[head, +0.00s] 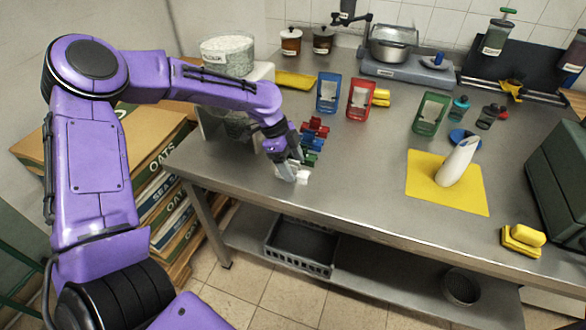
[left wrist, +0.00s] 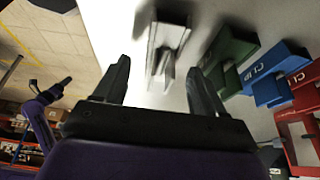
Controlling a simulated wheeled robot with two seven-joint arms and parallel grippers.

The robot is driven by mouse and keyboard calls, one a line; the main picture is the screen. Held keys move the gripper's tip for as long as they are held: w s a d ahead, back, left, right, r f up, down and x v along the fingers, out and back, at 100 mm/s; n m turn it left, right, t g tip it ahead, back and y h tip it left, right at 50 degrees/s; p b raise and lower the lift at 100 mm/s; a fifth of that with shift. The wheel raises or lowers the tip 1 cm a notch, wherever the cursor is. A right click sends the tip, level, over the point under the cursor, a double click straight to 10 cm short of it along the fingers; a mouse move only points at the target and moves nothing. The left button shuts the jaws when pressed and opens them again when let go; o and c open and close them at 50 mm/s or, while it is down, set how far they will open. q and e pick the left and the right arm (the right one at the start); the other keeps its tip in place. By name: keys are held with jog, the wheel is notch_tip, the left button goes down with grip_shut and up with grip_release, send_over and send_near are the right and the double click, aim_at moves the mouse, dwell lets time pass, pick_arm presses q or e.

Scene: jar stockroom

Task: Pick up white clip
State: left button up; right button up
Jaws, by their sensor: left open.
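The white clip (head: 303,177) lies on the steel table near its front edge, in front of the green clip (head: 309,158). In the left wrist view the white clip (left wrist: 168,42) shows between and just beyond my open fingers. My left gripper (head: 287,172) is low over the table at the clip, pointing down, and hides part of it in the head view. It is open and empty in the left wrist view (left wrist: 160,66). What looks like my right gripper (left wrist: 62,86) shows small at the left of that view; its jaws are too small to read.
Blue (head: 311,141) and red (head: 316,127) clips stand in a row behind the green one. Blue, red and green holders (head: 430,113) stand farther back. A yellow mat (head: 424,182) with a white bottle (head: 458,164) lies to the right. The table between is clear.

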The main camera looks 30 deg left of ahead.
pick_arm(q)
jog(key=shift+x, duration=0.9)
jog(key=shift+r, duration=0.1)
jog(key=c, duration=1.1)
